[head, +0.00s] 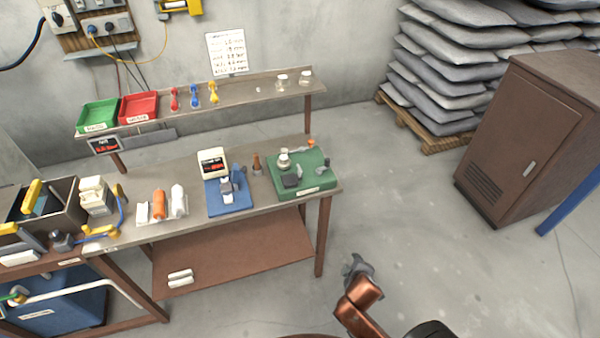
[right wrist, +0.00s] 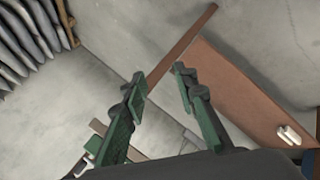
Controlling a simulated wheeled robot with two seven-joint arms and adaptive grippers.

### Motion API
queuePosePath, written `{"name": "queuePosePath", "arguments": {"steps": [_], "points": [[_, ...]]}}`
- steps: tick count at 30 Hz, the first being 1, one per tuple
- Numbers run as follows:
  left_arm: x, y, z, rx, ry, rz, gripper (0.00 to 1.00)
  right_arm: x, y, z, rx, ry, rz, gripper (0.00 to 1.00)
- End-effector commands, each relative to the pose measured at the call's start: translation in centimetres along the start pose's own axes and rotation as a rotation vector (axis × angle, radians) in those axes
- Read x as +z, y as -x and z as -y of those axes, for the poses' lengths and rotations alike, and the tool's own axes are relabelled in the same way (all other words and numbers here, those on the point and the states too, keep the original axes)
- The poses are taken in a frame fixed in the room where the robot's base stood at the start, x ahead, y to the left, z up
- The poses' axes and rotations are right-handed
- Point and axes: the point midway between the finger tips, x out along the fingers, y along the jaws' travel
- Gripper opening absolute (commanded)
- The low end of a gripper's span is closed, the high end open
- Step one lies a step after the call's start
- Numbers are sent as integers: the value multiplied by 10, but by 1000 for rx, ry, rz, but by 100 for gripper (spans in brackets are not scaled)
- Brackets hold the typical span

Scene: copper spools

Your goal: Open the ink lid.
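A green mat (head: 313,162) lies at the right end of the workbench. On it sit a small dark square block (head: 291,181), which may be the ink pad with its lid, and a pale round jar (head: 283,160). I cannot tell whether any lid is open. My right gripper (head: 357,265) is in front of the bench, to the right of its front leg and well apart from the mat. In the right wrist view my right gripper (right wrist: 160,76) is open, with nothing between its green fingers. My left gripper is not in view.
A blue mat (head: 232,207) with a device lies left of the green mat. A back shelf (head: 245,93) holds a green bin (head: 98,115) and a red bin (head: 138,106). A brown cabinet (head: 525,140) stands at right. The floor between is clear.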

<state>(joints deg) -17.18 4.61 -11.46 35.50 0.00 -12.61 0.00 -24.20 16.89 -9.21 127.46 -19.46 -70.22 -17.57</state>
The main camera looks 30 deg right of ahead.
Motion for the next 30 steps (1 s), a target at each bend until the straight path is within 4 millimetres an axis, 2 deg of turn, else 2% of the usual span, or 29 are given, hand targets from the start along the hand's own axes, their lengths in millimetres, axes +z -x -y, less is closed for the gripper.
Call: {"name": "queuePosePath", "arguments": {"steps": [1,5,8,10,13,16,18,21,30], "points": [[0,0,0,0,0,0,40,-12,-4,-22,69,89,-22,27],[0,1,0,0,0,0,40,-51,-9,-78,269,368,-74,27],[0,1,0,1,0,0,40,-93,-9,-122,457,646,-103,27],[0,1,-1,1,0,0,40,-129,-7,-150,608,883,-112,27],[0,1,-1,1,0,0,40,-184,-2,-179,834,1276,-93,27],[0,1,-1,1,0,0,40,-226,-1,-188,1013,1629,-49,27],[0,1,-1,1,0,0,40,-243,-3,-189,1091,1804,-19,27],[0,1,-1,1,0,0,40,-256,-7,-188,1151,1951,10,27],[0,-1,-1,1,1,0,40,-285,-29,-201,1171,1996,21,27]]}}
